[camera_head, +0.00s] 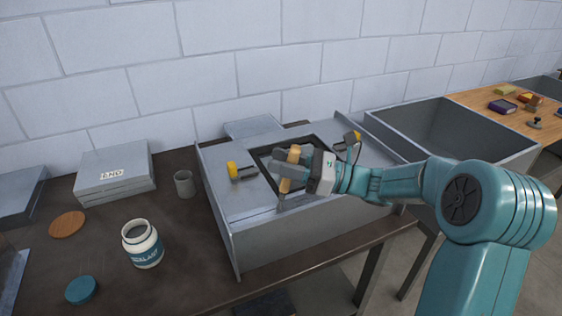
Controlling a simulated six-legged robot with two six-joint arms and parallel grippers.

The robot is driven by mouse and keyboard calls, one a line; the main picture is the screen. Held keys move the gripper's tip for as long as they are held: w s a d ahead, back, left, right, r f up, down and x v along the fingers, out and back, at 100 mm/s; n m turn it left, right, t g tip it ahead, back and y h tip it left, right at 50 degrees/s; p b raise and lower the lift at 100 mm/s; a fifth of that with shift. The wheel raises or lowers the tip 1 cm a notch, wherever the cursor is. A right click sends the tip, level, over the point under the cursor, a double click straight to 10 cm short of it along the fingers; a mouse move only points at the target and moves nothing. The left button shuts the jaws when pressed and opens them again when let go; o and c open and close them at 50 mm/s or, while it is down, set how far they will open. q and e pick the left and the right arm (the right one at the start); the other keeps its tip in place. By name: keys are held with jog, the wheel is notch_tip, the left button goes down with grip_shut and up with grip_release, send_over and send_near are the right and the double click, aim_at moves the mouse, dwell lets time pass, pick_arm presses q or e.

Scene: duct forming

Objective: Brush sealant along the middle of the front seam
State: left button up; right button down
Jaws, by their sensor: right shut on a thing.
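The grey sheet-metal duct (300,232) sits on the dark bench, its front face toward me. Its front seam is the upper front edge, partly hidden by my gripper and arm. My right gripper (291,170) is shut on a brush (293,154) with a wooden handle. The brush points down, its tip close to the front edge; I cannot tell whether it touches. A white sealant jar (143,246) stands open on the left of the bench, with a teal lid (81,290) lying near it. My left gripper is not in view.
A black square frame (259,156) lies on the duct's top, with yellow-ended clamps (234,171) beside it. A grey cup (184,184), a box marked END (115,172) and a round wooden disc (68,224) stand left. An open grey bin (450,126) is at right.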

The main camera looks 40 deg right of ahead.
jog(key=shift+d, duration=0.15)
jog(key=shift+s+d+f, duration=0.1)
jog(key=shift+s+d, duration=0.1)
jog(key=shift+d, duration=0.45)
jog(key=shift+s+d+f, duration=0.1)
jog(key=shift+s+d, duration=0.05)
jog(key=shift+d, duration=0.45)
jog(key=shift+d+p, duration=0.1)
jog(key=shift+p, duration=0.2)
jog(key=shift+s+d+r+p, duration=0.15)
jog(key=shift+d+p, duration=0.2)
jog(key=shift+d, duration=0.35)
jog(key=shift+s+d+f+p, duration=0.15)
jog(key=shift+d+p, duration=0.15)
jog(key=shift+d, duration=0.4)
jog(key=shift+r, duration=0.15)
jog(key=shift+s+d+r+p, duration=0.1)
jog(key=shift+s+d+p, duration=0.15)
jog(key=shift+d, duration=0.5)
jog(key=shift+s+d+r+p, duration=0.1)
jog(key=shift+d+p, duration=0.25)
jog(key=shift+d, duration=0.45)
